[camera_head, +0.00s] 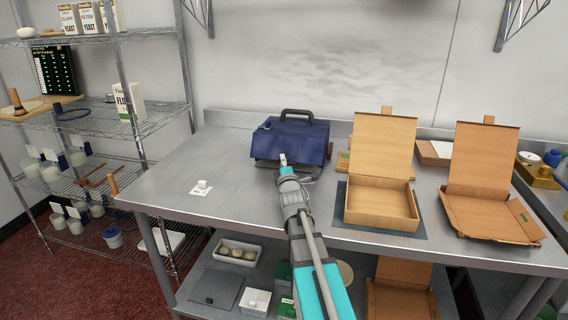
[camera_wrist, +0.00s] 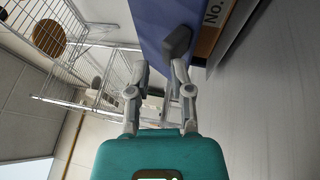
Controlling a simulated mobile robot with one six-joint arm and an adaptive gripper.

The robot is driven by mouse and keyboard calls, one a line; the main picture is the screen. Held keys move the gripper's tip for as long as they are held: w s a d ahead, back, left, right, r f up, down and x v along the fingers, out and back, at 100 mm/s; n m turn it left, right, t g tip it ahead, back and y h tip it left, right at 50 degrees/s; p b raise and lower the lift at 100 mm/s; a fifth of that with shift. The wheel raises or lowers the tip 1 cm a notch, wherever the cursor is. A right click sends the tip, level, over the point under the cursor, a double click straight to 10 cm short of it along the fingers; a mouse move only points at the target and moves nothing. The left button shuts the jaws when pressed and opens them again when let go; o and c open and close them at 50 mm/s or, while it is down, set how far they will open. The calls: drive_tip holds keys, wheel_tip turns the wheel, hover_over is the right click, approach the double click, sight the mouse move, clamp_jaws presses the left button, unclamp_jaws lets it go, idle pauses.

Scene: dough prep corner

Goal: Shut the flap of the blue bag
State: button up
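The blue bag (camera_head: 268,139) stands toward the back of the steel table in the head view, with a dark carry handle on top. Its blue cover slopes over the front; whether the flap is fully down I cannot tell. In the wrist view a blue panel (camera_wrist: 157,22) of it fills the top, with a dark tab (camera_wrist: 177,41) at its edge and a brown strip marked "No." beside it. My gripper (camera_head: 283,159) is at the bag's front, hiding part of it. In the wrist view my gripper (camera_wrist: 160,67) is open, its right fingertip close to the tab; contact is unclear.
An open cardboard box (camera_head: 380,208) on a dark mat and another open box (camera_head: 490,216) stand right of the bag. A small white block (camera_head: 202,185) lies on a card at left. The table between block and bag is clear. Wire shelves (camera_head: 95,122) stand left.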

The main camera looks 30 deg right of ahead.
drive_tip(key=o, duration=0.5)
drive_tip(key=shift+r, duration=0.15)
